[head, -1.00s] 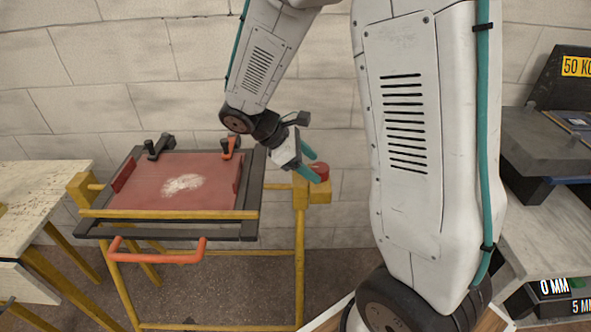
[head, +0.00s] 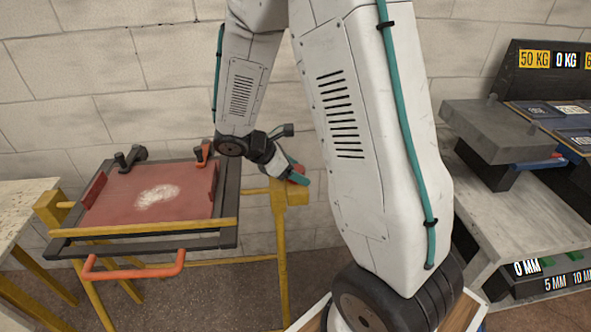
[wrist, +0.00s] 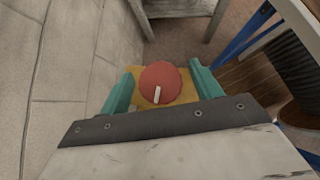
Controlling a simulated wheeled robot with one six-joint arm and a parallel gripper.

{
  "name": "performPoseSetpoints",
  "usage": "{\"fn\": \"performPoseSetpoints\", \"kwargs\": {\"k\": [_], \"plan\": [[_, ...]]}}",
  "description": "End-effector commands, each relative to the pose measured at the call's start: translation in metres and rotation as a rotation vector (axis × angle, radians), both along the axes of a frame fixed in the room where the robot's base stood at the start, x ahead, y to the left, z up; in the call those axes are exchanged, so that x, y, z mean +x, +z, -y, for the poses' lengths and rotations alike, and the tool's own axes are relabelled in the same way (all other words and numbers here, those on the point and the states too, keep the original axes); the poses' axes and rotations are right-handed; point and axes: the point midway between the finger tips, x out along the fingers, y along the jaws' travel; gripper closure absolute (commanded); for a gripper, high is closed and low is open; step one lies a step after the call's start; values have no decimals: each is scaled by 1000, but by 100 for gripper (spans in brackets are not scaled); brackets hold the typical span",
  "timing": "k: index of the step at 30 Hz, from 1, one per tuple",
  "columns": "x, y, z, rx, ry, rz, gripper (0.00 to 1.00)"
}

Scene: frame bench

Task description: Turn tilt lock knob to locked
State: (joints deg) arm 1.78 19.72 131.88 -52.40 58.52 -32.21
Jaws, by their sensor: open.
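The tilt lock knob (wrist: 162,82) is a round red knob with a white pointer mark. In the wrist view it sits on a yellow block (wrist: 126,111), and the mark points toward the bottom of the picture. My gripper (wrist: 163,84) is open, with one teal finger on each side of the knob; I cannot tell whether they touch it. In the head view my gripper (head: 297,174) is at the yellow block at the right end of the frame bench, and the knob (head: 298,176) is mostly hidden behind the fingers.
The tilting frame (head: 228,204) holds a red panel (head: 110,196) with black and orange clamps, and an orange handle (head: 135,273) at its front. A pale table (head: 25,215) stands at the left. A grey bench with weight labels (head: 555,60) stands at the right. A wall is close behind.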

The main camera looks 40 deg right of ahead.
Motion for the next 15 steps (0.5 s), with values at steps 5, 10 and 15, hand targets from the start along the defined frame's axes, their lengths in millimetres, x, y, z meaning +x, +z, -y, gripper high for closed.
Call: {"fn": "performPoseSetpoints", "kwargs": {"k": [5, 10, 15], "plan": [[0, 0, 0, 0, -1, 1, 39], [0, 0, 0, 0, -1, 1, 81], [0, 0, 0, 0, -4, 0, 81]]}}
